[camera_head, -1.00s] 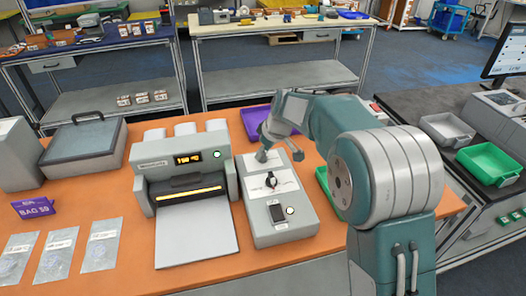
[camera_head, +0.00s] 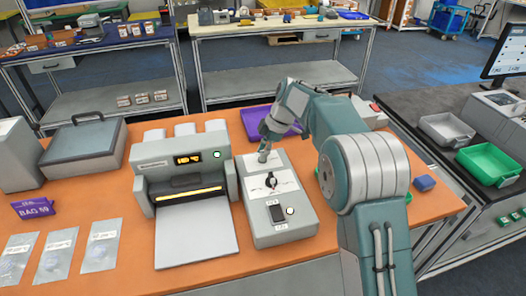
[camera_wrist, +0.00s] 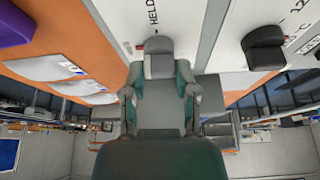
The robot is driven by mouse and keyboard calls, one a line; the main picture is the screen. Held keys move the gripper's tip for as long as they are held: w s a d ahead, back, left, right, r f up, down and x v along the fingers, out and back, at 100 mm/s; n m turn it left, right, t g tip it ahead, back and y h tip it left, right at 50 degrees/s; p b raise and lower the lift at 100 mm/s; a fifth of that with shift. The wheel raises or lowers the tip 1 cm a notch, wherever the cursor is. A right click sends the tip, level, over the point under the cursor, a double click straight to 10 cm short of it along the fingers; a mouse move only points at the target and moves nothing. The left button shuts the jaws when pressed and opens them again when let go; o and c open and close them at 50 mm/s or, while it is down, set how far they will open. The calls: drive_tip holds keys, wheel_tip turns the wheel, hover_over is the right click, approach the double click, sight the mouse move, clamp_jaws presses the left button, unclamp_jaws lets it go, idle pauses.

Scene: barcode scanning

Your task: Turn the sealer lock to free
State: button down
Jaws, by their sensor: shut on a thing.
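The sealer's grey control box (camera_head: 285,236) stands on the orange bench, right of the sealer (camera_head: 184,175). My gripper (camera_head: 263,157) reaches down to the lock at the box's far end. In the wrist view my gripper (camera_wrist: 158,66) is shut on the lock knob (camera_wrist: 158,44), which it mostly hides. The word HELD (camera_wrist: 152,16) and a small red mark show beside the knob. Whether the knob points at HELD or at another mark is hard to tell. A black dial (camera_head: 271,180) sits nearer on the same box and also shows in the wrist view (camera_wrist: 265,50).
A dark switch (camera_head: 277,213) is at the box's near end. A purple tray (camera_head: 254,120) lies behind the box. Clear bags (camera_head: 101,245) and a purple bag card (camera_head: 33,207) lie at left. A blue block (camera_head: 425,183) is right of my arm.

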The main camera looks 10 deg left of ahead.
drive_tip(key=shift+f+n, duration=0.15)
drive_tip(key=shift+n, duration=0.45)
drive_tip(key=shift+w, duration=0.1)
drive_tip(key=shift+c, duration=1.9)
unclamp_jaws()
drive_tip(key=v, duration=1.2)
drive_tip(key=shift+w+a, duration=0.2)
